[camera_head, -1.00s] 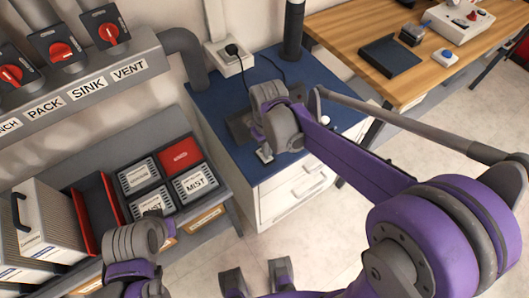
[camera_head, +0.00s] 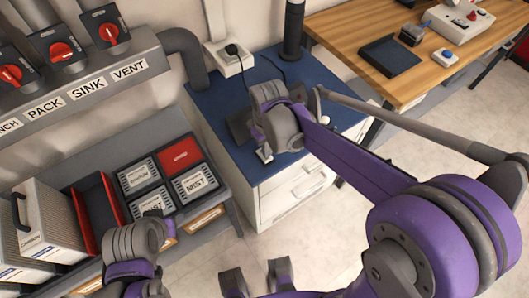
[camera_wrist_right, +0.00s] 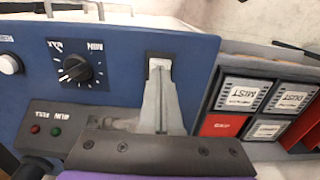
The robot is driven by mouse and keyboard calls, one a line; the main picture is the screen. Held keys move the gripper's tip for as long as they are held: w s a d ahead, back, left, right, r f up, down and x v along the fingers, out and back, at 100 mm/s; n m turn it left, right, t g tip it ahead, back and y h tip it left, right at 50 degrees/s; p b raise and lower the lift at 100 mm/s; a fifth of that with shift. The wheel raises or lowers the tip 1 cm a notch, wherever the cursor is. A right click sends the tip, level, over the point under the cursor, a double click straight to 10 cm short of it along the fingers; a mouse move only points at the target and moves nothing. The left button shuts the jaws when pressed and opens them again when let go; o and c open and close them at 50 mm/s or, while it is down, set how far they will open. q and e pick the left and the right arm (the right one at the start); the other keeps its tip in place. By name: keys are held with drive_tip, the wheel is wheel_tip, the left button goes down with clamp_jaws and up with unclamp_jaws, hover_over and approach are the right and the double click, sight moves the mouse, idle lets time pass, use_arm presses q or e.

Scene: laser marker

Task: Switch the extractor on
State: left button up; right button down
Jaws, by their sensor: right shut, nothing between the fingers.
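The extractor (camera_head: 215,98) is a cabinet with a blue top and a pale front. In the right wrist view its blue panel (camera_wrist_right: 120,60) carries a black dial (camera_wrist_right: 76,69) marked MIN and MAX, plus red and green lamps (camera_wrist_right: 46,131). I cannot tell if a lamp is lit. A small white switch (camera_wrist_right: 159,63) sits at the tips of my right gripper (camera_wrist_right: 158,82); touching or just apart, I cannot tell. The right gripper (camera_head: 265,155) is shut and empty, over the cabinet's front edge.
A rack with a red tile (camera_head: 180,154) and labelled filter tiles (camera_head: 194,183) stands left of the extractor. A socket (camera_head: 233,58) is behind. A wooden bench (camera_head: 335,22) with devices is at the right.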

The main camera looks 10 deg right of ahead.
drive_tip(key=shift+f+b, duration=0.65)
drive_tip(key=shift+f, duration=0.3)
idle(0.5)
drive_tip(key=shift+r, duration=0.1)
drive_tip(key=shift+r+p, duration=2.3)
drive_tip(key=shift+r, duration=1.2)
drive_tip(key=s+d+m+t, duration=0.2)
drive_tip(key=s+d, duration=0.1)
drive_tip(key=s, duration=0.4)
drive_tip(key=s+d+r+m+t, duration=0.1)
drive_tip(key=s+d+m+t, duration=0.1)
drive_tip(key=s, duration=0.5)
drive_tip(key=shift+d+t, duration=0.7)
drive_tip(key=shift+d, duration=0.1)
